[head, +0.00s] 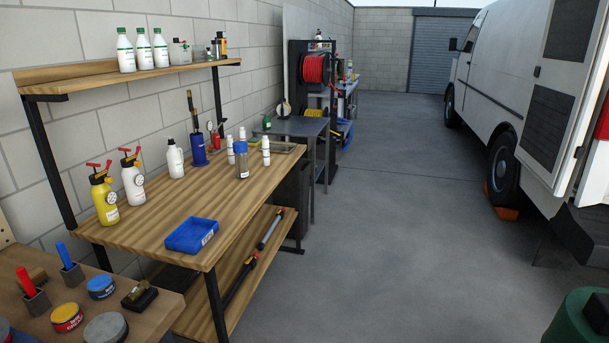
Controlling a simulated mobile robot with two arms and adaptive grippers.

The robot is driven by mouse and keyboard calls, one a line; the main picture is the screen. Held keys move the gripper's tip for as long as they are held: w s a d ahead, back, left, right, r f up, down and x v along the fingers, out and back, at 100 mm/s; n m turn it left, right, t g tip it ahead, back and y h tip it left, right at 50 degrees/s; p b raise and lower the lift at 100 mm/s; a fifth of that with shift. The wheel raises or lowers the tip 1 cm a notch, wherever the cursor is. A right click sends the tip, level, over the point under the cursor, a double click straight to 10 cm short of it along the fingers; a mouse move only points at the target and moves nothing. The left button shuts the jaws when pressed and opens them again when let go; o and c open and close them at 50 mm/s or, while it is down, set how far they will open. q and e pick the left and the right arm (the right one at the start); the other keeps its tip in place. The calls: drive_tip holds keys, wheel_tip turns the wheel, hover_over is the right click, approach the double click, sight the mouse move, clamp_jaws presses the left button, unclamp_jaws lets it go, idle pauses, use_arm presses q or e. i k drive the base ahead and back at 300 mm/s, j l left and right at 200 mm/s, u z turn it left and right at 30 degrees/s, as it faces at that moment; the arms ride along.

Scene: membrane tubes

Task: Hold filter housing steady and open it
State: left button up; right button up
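A blue-grey cylinder with a darker blue top (241,160) stands upright near the right edge of the wooden workbench (165,215); it looks like the filter housing, but it is small and I cannot be sure. A blue upright body with a dark fitting (198,150) stands further back on the same bench. Neither of my grippers is in view, and nothing is seen touching these things.
A blue tray (191,235) lies at the bench's front. Yellow (104,198) and white (133,181) pump sprayers stand at its left. Small white bottles flank the cylinder. A near table (70,290) holds tins. The floor (390,240) is clear; a white van (525,90) stands right.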

sight(241, 161)
drive_tip(key=i+l+u, duration=0.1)
drive_tip(key=i+u, duration=0.15)
drive_tip(key=i, duration=0.15)
drive_tip(key=i+l+u, duration=0.15)
drive_tip(key=i+u, duration=0.15)
drive_tip(key=i+l+u, duration=0.15)
drive_tip(key=i+l, duration=0.15)
drive_tip(key=i+l+u, duration=0.15)
drive_tip(key=i+l, duration=0.15)
drive_tip(key=l, duration=0.3)
